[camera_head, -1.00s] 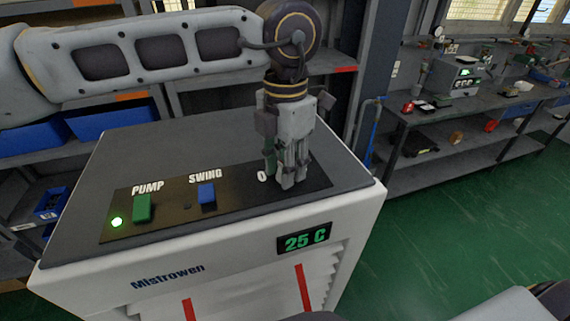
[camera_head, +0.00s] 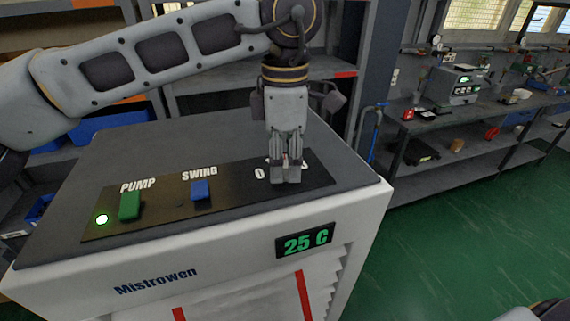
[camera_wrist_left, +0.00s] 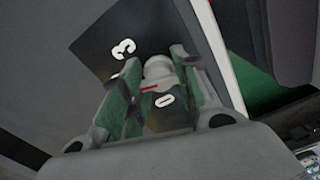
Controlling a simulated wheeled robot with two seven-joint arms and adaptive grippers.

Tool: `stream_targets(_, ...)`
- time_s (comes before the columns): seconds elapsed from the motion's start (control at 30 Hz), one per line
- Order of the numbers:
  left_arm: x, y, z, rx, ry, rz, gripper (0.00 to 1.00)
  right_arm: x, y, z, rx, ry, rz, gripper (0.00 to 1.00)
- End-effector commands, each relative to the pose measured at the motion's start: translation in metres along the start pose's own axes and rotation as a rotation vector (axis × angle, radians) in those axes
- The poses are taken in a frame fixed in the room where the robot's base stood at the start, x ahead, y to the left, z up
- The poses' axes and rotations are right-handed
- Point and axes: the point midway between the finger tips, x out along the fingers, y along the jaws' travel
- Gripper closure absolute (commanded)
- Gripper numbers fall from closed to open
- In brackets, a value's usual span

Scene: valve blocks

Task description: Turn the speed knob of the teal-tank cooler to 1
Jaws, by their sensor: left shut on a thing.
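The cooler (camera_head: 220,240) is a white box with a grey top, lettered Mistrowen; no teal tank shows. Its black control panel (camera_head: 230,195) carries the speed dial at the right end, with a 0 (camera_head: 260,173) left of my gripper. My left gripper (camera_head: 286,178) points down over the dial, its fingers closed around the knob, which they hide in the head view. My right gripper is out of view.
A 25 C display (camera_head: 305,240) is on the front. Shelves stand behind; a workbench (camera_head: 480,115) stands at right.

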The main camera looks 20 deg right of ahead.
Motion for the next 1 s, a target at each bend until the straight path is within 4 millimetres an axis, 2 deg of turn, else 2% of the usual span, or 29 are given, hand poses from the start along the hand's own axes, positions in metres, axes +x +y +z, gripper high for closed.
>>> stream_targets(0.3,0.0009,0.0001,0.0001,0.102,0.000,-0.001,0.93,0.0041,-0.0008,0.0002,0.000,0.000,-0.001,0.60)
stream_targets(0.73,0.0004,0.0001,0.0001,0.112,0.000,-0.001,0.93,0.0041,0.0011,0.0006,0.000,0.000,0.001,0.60)
stream_targets(0.77,0.0004,0.0001,0.0001,0.112,0.000,-0.001,0.67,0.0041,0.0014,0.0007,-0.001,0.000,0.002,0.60)
stream_targets(0.97,0.0003,0.0000,0.0001,0.112,0.000,-0.001,0.41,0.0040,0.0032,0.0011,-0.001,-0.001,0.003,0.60)
stream_targets(1.0,0.0003,0.0000,0.0001,0.112,0.000,-0.001,0.41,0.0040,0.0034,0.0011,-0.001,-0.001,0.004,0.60)
